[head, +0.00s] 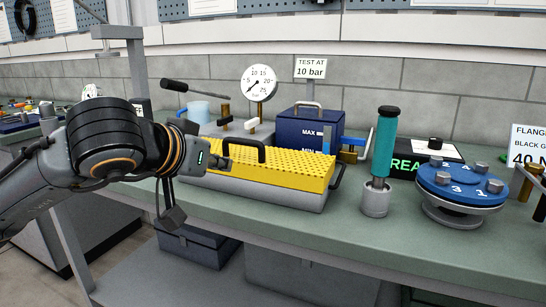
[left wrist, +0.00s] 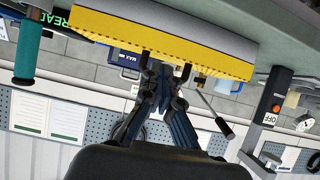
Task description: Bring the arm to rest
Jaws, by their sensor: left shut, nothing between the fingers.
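My left gripper (head: 224,152) shows in the head view at the left end of the yellow perforated lid (head: 290,168), close to the lid's black handle. It is shut, with nothing held. I cannot tell whether it touches the lid. In the left wrist view, its dark fingers (left wrist: 164,68) point toward the yellow lid (left wrist: 165,38), which lies across the top of that tilted picture. My left arm comes in from the left, over the bench's left part. My right gripper is not seen.
The green bench (head: 330,225) carries a pressure gauge (head: 259,82), a blue tank (head: 303,128), a teal-handled tool (head: 384,142) upright in a grey cup (head: 375,202), and a blue bolted flange (head: 459,185). A grey post (head: 137,70) stands behind my left arm. The bench's front strip is clear.

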